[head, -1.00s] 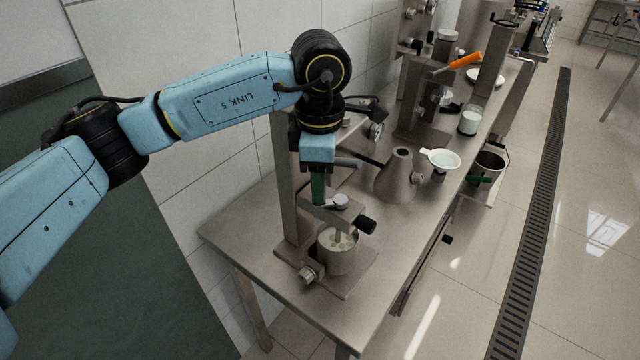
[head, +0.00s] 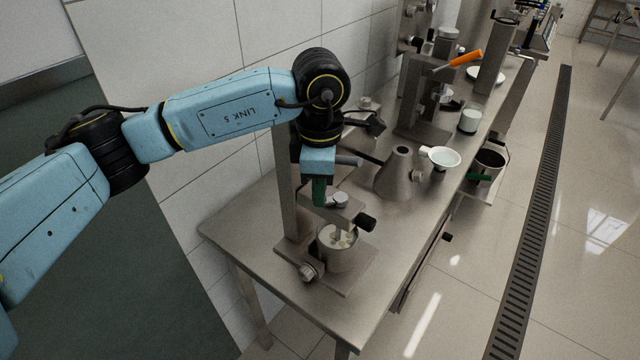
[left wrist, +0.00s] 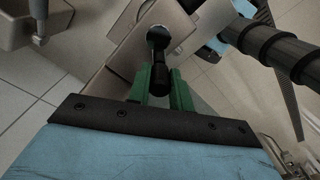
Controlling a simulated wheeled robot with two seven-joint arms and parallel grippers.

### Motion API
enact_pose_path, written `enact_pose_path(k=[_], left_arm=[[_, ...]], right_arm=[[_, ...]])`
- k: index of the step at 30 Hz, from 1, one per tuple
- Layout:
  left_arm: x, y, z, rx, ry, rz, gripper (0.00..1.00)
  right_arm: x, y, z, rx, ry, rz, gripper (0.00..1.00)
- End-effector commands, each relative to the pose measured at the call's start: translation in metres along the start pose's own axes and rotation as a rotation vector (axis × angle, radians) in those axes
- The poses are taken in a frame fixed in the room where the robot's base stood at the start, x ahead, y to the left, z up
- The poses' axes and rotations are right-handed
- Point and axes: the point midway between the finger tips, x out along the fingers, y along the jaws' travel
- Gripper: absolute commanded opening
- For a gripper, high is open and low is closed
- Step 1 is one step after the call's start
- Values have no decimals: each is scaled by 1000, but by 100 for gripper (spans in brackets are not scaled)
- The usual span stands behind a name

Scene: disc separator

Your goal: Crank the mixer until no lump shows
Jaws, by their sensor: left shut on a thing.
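The mixer (head: 290,200) is a metal stand on the near end of the steel table, with an upright post and a cross arm. Its metal cup (head: 340,258) sits on the base below and holds a pale mix. Several whitish lumps (head: 342,240) show at the surface around the stirring shaft. My left gripper (head: 319,194) is above the cup, beside the post, pointing down. Its green fingers are shut on the crank handle, a black grip (left wrist: 159,76) that shows between them in the left wrist view. In the head view the fingers hide this grip. My right gripper is out of view.
A black knob (head: 365,222) sticks out from the mixer's right side. A grey conical flask (head: 394,174) and a white funnel (head: 441,158) stand just behind. Farther back are a glass jar (head: 469,120) and an orange-handled press (head: 464,60). The tiled wall is close on the left.

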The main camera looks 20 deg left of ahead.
Motion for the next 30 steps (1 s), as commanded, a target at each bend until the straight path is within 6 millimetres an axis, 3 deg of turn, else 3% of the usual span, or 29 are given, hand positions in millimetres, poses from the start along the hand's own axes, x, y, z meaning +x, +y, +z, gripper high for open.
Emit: enact_pose_path(k=[8, 21, 30], left_arm=[[1, 4, -1, 79, 0, 3, 0], [1, 15, -1, 380, 0, 3, 0], [0, 20, 0, 520, 0, 3, 0]], right_arm=[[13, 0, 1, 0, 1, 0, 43], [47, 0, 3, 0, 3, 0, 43], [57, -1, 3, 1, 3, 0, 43]])
